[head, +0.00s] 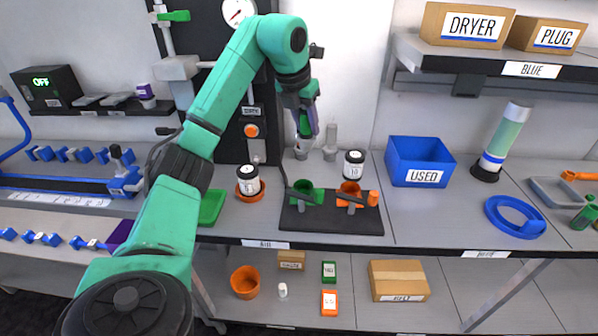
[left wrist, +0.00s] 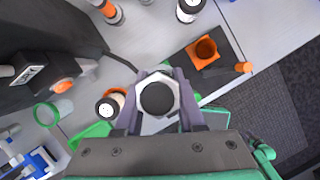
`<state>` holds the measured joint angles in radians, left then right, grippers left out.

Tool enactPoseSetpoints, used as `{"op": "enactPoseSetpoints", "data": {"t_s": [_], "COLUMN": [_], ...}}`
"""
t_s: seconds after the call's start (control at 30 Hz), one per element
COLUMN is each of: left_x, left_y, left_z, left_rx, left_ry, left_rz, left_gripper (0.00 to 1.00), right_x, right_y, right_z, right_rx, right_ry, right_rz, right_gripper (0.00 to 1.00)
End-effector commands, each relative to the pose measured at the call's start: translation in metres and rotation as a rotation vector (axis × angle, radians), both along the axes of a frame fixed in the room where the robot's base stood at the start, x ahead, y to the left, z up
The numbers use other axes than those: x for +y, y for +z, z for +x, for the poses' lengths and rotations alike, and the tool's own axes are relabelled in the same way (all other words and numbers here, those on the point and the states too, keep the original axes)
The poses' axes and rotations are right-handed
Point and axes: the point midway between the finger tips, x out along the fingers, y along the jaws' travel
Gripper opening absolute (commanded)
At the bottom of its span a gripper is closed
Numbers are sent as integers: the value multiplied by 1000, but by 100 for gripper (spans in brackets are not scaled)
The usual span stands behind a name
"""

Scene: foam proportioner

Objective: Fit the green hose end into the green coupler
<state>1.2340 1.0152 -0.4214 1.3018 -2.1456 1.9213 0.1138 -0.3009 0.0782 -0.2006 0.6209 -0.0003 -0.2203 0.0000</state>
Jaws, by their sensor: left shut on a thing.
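My left gripper (head: 307,130) is high above the bench, pointing down and shut on the green hose end (head: 304,124). In the left wrist view, the gripper (left wrist: 157,108) has the pale, dark-centred top of the hose end (left wrist: 157,97) between its fingers. The green coupler (head: 304,196) stands on a black base plate (head: 330,220), below the gripper and clearly apart from the hose end. In the left wrist view it is mostly hidden behind the held part. My right gripper is not in view.
An orange coupler (head: 349,191) is on the same plate, right of the green one. A jar (head: 248,180) sits in an orange ring to the left. Another jar (head: 353,164) stands behind the plate. A blue USED bin (head: 420,158) is at the right.

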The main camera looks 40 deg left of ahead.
Motion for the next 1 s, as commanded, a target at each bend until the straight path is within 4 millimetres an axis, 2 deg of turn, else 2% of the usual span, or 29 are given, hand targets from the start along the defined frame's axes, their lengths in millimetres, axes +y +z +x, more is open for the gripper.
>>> {"op": "enactPoseSetpoints", "data": {"t_s": [0.03, 0.1, 0.17, 0.27, 0.4, 0.5, 0.9, 0.93, 1.0], "left_x": [1, 1, 1, 1, 1, 1, 1, 1, 1], "left_y": [-23, -45, -64, -86, -108, -127, -136, -136, -136], "left_z": [-1, -2, -2, -2, -2, -2, -1, -1, -1], "left_rx": [4, 4, 3, 1, -1, 1, -4, -3, -3], "left_ry": [1, 3, 0, 1, 1, 1, 1, 1, 1], "left_rz": [2, 1, 0, 0, 0, -1, 0, 0, -1], "left_gripper": [0, 0, 0, 0, 0, 0, 0, 42, 68], "right_x": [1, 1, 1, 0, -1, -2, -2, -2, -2], "right_y": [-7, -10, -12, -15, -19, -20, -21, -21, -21], "right_z": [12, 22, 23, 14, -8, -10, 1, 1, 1], "right_rx": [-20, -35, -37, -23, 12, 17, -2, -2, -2], "right_ry": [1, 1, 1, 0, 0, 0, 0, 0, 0], "right_rz": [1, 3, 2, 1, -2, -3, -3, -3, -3], "right_gripper": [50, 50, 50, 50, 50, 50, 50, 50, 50]}}
